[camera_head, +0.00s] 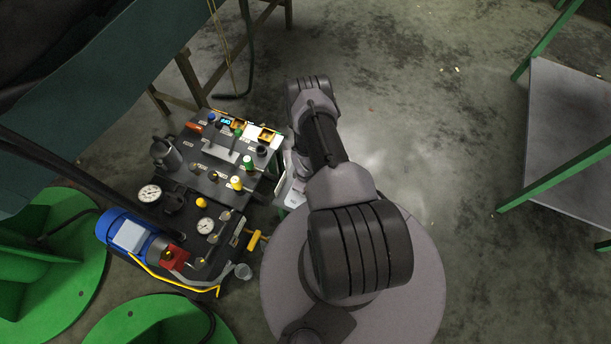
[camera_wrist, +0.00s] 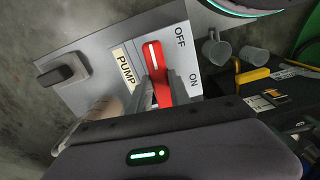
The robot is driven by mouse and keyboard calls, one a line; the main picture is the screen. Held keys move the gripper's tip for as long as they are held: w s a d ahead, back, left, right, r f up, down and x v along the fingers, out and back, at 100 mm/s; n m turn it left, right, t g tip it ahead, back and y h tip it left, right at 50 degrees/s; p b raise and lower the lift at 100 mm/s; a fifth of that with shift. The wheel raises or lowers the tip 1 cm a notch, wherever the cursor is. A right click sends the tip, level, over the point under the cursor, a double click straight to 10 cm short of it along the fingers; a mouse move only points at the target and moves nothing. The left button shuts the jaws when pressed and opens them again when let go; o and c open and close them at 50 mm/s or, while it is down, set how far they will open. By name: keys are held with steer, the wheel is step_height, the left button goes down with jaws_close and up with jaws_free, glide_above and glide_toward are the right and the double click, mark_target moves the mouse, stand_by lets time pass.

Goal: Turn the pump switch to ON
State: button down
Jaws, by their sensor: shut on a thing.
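The pump switch (camera_wrist: 153,60) is a red handle with a white line, on a light panel in the wrist view. Its white-lined end points up in the picture, on the side of the OFF label (camera_wrist: 180,37). The ON label (camera_wrist: 194,80) is lower right. The PUMP label (camera_wrist: 125,68) is left of the handle. My gripper (camera_wrist: 160,88) is shut on the red handle, with a finger on each side. In the head view my arm covers the gripper and switch; only part of a light panel (camera_head: 291,190) shows.
A black knob (camera_wrist: 62,74) is left of the switch. Metal cups (camera_wrist: 216,47) and a yellow handle (camera_wrist: 252,75) are at right. In the head view the black machine (camera_head: 215,180) with gauges, valves and a blue motor (camera_head: 128,236) stands left of my arm.

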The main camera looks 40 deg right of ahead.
steer(key=m, duration=0.4)
steer(key=shift+b, duration=0.35)
steer(key=m, duration=0.4)
steer(key=shift+m, duration=0.3)
steer(key=m, duration=0.4)
steer(key=shift+m+p, duration=0.95)
steer(key=shift+m, duration=1.15)
steer(key=c, duration=1.2)
jaws_free()
